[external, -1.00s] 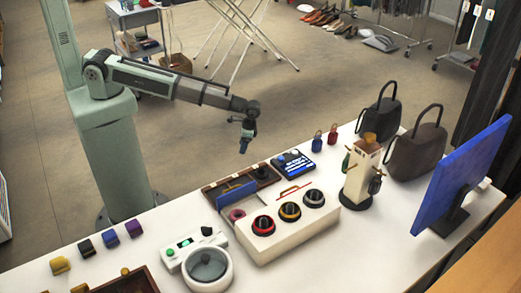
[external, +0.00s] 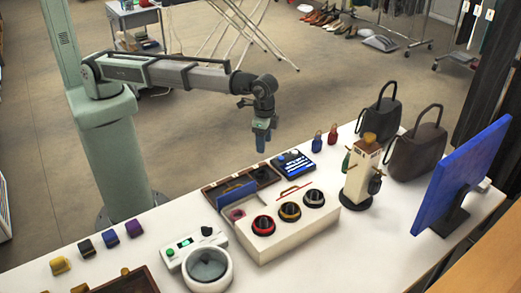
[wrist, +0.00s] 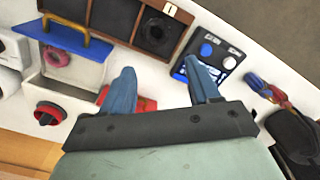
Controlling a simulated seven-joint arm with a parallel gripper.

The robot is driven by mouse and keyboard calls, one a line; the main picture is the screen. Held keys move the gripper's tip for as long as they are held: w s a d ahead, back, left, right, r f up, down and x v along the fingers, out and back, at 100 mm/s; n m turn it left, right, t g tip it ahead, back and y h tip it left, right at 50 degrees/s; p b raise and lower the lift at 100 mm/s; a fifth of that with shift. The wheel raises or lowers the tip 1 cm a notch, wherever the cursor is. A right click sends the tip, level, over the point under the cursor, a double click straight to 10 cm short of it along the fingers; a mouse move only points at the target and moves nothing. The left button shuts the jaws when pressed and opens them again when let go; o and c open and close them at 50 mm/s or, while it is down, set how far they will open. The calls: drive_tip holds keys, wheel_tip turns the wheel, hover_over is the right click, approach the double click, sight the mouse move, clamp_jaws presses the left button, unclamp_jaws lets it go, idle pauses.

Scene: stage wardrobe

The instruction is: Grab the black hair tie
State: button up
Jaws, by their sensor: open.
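The black hair tie (wrist: 156,33) looks like a dark ring inside a dark compartment of the wooden box (wrist: 187,17), near the top of the wrist view. It is hard to make out against the dark floor of the compartment. In the external view, the wooden box (external: 207,190) lies on the table behind the white knob unit. My gripper (wrist: 161,84) is open, with its two blue fingers apart and nothing between them. In the external view, my gripper (external: 261,143) points down, above the table's back edge near the box.
A blue panel (external: 236,192) stands by the box, with a pink ring (wrist: 57,57) close to it. A black and blue control pad (external: 293,162) sits right of the box. The white knob unit (external: 287,238) is in front. Blue and red tags (external: 317,143) stand farther right.

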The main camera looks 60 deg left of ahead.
sight(263, 170)
drive_tip(key=f, duration=1.3)
drive_tip(key=shift+s+d+f, duration=0.1)
drive_tip(key=shift+s+d, duration=0.05)
drive_tip(key=shift+s, duration=0.1)
drive_tip(key=shift+c, duration=0.2)
drive_tip(key=c, duration=0.6)
